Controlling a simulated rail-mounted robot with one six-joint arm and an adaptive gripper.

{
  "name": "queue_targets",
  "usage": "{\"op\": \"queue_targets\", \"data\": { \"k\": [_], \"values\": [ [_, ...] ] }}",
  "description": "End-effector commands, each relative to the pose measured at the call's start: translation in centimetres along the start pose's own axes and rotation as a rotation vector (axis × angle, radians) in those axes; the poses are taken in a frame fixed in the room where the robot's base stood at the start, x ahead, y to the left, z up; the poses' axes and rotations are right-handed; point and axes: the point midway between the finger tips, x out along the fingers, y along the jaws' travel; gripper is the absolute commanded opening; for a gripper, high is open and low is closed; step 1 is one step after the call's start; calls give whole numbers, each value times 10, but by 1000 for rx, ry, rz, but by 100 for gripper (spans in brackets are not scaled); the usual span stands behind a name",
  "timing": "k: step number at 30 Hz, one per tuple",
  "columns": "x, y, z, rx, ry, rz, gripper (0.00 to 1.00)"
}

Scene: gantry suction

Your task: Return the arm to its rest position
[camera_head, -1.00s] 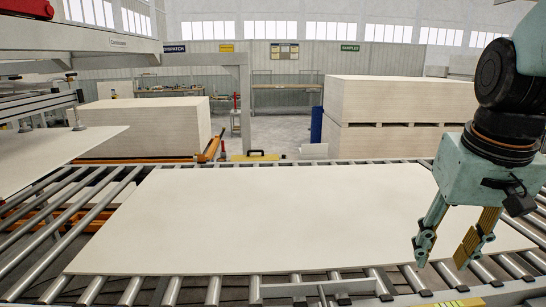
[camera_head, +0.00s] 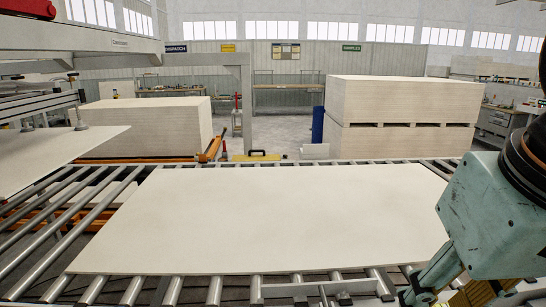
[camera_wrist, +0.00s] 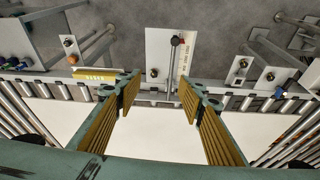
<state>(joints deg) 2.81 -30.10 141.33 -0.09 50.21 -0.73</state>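My gripper (camera_wrist: 158,97) shows in the wrist view with its two yellow-padded fingers spread wide apart and nothing between them. In the head view my gripper is at the lower right, with its fingers partly cut off by the bottom edge of the picture. A large pale board (camera_head: 260,215) lies flat on the roller conveyor, to the left of my gripper. In the wrist view the board (camera_wrist: 160,135) shows below and between the fingers.
The conveyor's front rail (camera_wrist: 140,93) carries small plates and a lever (camera_wrist: 174,50). Board stacks stand behind the conveyor, at left (camera_head: 150,125) and right (camera_head: 400,115). Another board (camera_head: 50,155) hangs under suction cups at left. Grey floor (camera_wrist: 220,20) shows beyond the rail.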

Motion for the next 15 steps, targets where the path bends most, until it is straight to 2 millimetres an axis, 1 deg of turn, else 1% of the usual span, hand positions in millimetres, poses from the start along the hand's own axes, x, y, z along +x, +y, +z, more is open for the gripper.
{"op": "queue_targets", "data": {
  "k": [1, 6, 10, 15],
  "values": [
    [-2, -3, 7, -8, 5, -4, 36],
    [-7, -10, 23, -25, 15, -12, 36],
    [-8, -12, 29, -31, 18, -15, 36],
    [-9, -13, 32, -34, 19, -16, 36]
  ]
}}
